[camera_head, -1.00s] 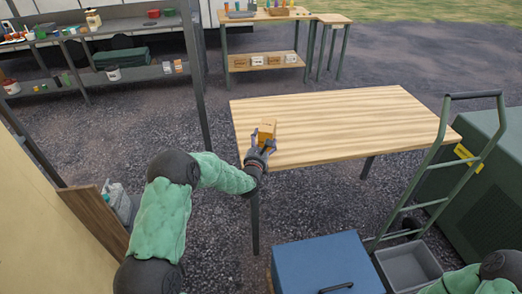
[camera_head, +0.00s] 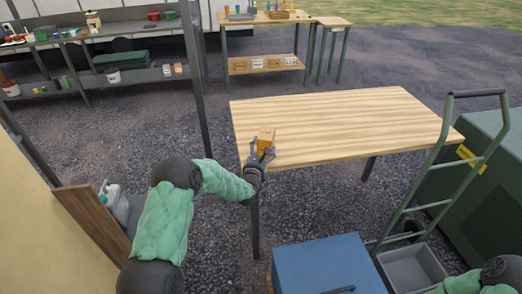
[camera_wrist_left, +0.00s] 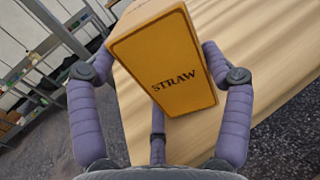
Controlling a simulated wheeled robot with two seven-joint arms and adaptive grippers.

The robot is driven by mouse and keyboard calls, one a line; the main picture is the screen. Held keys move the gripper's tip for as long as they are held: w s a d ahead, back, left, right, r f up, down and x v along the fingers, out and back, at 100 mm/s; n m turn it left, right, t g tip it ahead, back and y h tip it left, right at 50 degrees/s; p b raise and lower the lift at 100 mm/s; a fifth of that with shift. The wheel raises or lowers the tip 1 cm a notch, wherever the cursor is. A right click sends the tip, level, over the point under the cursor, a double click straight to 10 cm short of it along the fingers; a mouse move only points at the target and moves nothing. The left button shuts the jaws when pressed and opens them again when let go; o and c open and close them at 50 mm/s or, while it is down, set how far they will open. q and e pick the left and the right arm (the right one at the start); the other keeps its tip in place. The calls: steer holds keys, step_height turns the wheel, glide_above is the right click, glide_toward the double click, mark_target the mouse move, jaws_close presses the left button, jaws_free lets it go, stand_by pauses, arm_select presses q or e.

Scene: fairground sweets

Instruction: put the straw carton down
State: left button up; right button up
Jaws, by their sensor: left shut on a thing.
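The straw carton (camera_head: 266,137) is a small orange-yellow box. In the left wrist view the carton (camera_wrist_left: 170,65) shows the word STRAW and fills the upper middle. My left gripper (camera_head: 261,155) is shut on it, with purple-grey fingers on both sides of the carton in the wrist view (camera_wrist_left: 160,75). The carton is over or on the left front part of the wooden table (camera_head: 340,118); I cannot tell whether its base touches the top. My right gripper is out of view; only a bit of my right arm shows at the lower right.
The tabletop is bare apart from the carton. A blue box (camera_head: 325,265), a grey bin (camera_head: 412,268) and a green hand truck (camera_head: 440,165) stand in front and at the right. Shelves (camera_head: 125,75) with goods stand at the back left.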

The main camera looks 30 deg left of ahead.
arm_select(q)
steer(key=shift+f+b, duration=0.2)
steer(key=shift+b, duration=0.1)
steer(key=o, duration=1.3)
steer(key=shift+c, duration=0.2)
steer(key=shift+r+p, duration=0.5)
steer(key=shift+p, duration=0.4)
steer(key=shift+s+d+r+p, duration=0.1)
steer(key=shift+s+r+p, duration=0.05)
steer(key=shift+s+p, duration=0.2)
steer(key=p+v, duration=0.1)
steer(key=v, duration=1)
steer(key=shift+s+p, duration=0.15)
steer(key=shift+p, duration=0.25)
